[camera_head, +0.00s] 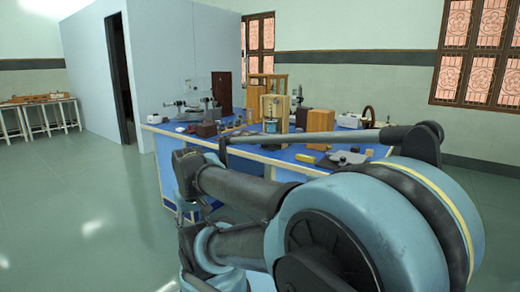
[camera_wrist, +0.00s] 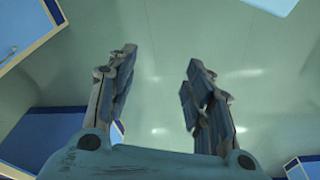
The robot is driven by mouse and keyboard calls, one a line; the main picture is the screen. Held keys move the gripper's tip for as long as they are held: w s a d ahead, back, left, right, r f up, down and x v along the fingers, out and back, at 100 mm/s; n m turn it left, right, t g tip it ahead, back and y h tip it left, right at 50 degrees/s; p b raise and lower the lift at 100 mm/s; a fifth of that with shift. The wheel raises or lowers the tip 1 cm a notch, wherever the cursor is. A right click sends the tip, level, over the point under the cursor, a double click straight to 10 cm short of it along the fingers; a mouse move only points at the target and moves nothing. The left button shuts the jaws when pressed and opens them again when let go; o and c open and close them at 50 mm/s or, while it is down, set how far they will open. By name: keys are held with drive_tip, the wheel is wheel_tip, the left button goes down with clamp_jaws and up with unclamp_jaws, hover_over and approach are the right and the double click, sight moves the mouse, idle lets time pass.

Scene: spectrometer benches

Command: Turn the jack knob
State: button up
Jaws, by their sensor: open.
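The jack and its knob cannot be picked out for sure among the small items on the blue-topped bench (camera_head: 288,156) in the head view. My gripper (camera_wrist: 160,62) shows in the wrist view with its two fingers spread wide apart. It is open, with nothing between the fingers but the green floor well beyond them. No knob is near the fingertips in that view. In the head view my arm fills the foreground and hides part of the bench's near side; my fingers cannot be made out there.
The bench carries several wooden boxes, including a tall one (camera_head: 319,121), and metal instruments. A pale partition wall (camera_head: 175,60) stands behind it at left. Another table (camera_head: 38,100) with stools is at far left. Green floor (camera_head: 85,200) is clear at left. Blue furniture (camera_wrist: 45,138) edges the wrist view.

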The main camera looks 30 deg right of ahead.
drive_tip(key=w+d+r+n+t+h, duration=0.1)
drive_tip(key=w+d+r+n+h, duration=0.3)
drive_tip(key=w+d, duration=0.5)
drive_tip(key=w+d+r+n+t+h, duration=0.15)
drive_tip(key=w+d+n+h, duration=0.25)
drive_tip(key=w+d+n, duration=0.45)
drive_tip(key=w+d+r+n+h, duration=0.3)
drive_tip(key=w+d+n+h, duration=0.15)
drive_tip(key=w+d, duration=0.6)
drive_tip(key=w+d+n+h, duration=0.1)
drive_tip(key=w+d+n, duration=0.1)
drive_tip(key=w+d, duration=0.2)
drive_tip(key=w+d+f+n+t+h, duration=0.1)
drive_tip(key=w+d+n, duration=0.2)
drive_tip(key=d, duration=0.8)
drive_tip(key=w+d+n+t+h, duration=0.1)
drive_tip(key=w+d+n+h, duration=0.1)
drive_tip(key=w+d, duration=0.4)
drive_tip(key=shift+d+f+n, duration=0.2)
drive_tip(key=shift+d+n, duration=0.3)
drive_tip(key=shift+d, duration=0.2)
drive_tip(key=shift+w, duration=0.1)
drive_tip(key=c, duration=1.1)
